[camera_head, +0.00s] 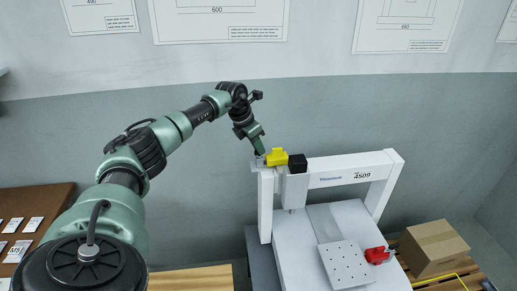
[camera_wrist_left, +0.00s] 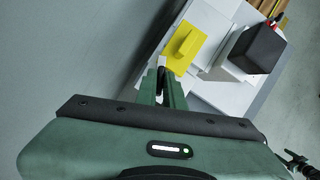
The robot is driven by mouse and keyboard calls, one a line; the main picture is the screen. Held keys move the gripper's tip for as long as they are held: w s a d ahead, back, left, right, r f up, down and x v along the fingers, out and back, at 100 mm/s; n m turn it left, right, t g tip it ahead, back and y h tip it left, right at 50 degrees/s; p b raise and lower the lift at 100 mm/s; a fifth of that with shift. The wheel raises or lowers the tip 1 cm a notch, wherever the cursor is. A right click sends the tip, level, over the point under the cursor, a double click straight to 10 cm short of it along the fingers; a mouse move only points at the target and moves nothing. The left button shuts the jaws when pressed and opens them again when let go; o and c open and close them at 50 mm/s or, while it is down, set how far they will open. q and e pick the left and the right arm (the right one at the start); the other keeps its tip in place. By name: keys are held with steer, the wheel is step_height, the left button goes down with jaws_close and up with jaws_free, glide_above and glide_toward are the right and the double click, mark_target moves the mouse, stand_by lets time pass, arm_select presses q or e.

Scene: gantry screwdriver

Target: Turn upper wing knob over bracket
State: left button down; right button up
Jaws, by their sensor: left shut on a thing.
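My left gripper (camera_head: 260,153) reaches down to the left end of the white gantry's crossbeam (camera_head: 340,170). In the left wrist view its fingers (camera_wrist_left: 166,82) are close together on a small grey piece (camera_wrist_left: 162,61) that looks like the wing knob; most of it is hidden between the fingers. A yellow block (camera_head: 277,157) with a raised ridge sits just right of the fingertips on top of the beam. I cannot make out a separate bracket. My right gripper is not in view.
A black box (camera_head: 298,163) is on the beam beside the yellow block. Below are a white table, a perforated plate (camera_head: 346,263) and a red item (camera_head: 377,255). A cardboard box (camera_head: 433,248) stands at the right. The wall is close behind.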

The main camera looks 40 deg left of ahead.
arm_select(q)
steer(key=m, duration=0.2)
steer(key=m+h+b, duration=0.1)
steer(key=m, duration=0.1)
steer(key=shift+w+a+m+g+h, duration=0.1)
steer(key=shift+a+m+g+h, duration=0.05)
steer(key=shift+m+g+h, duration=0.2)
stand_by(0.4)
steer(key=c, duration=1.5)
jaws_free()
steer(key=shift+r, duration=0.15)
steer(key=b+v, duration=0.1)
steer(key=v, duration=0.6)
steer(key=shift+a+r, duration=0.1)
steer(key=shift+r, duration=0.2)
